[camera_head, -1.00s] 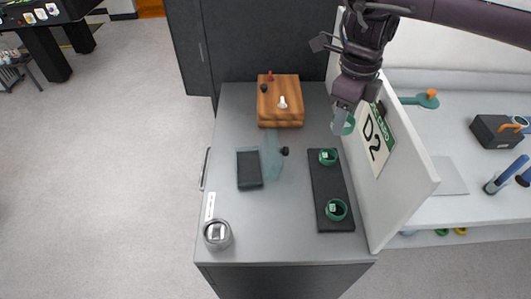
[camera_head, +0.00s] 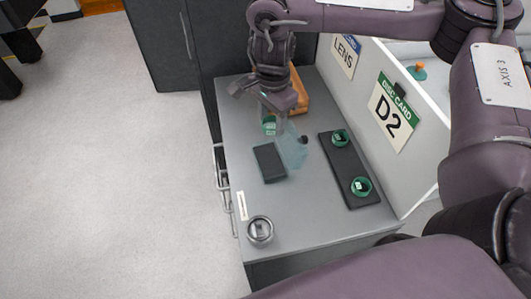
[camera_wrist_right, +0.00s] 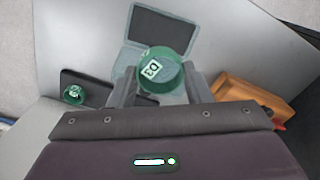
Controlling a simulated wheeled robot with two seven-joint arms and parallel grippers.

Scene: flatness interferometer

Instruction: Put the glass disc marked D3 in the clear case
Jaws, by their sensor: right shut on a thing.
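My right gripper (camera_head: 270,118) is shut on a green-rimmed glass disc (camera_wrist_right: 163,72), which also shows in the head view (camera_head: 269,126). Its label, turned over in the right wrist view, appears to read D3. The clear case lies open on the grey cabinet top. It has a dark panel (camera_head: 269,162) and a see-through part (camera_head: 293,153), with a small black knob at its right. In the wrist view the dark panel (camera_wrist_right: 160,26) shows beyond the disc, which is held above the case. My left gripper is not in view.
A black tray (camera_head: 352,168) holds two green-rimmed discs (camera_head: 340,137) (camera_head: 361,187). A wall at right bears a card (camera_head: 394,113) reading D2. A wooden block (camera_head: 300,95) stands behind the gripper. A round metal pot (camera_head: 260,230) stands at the front left.

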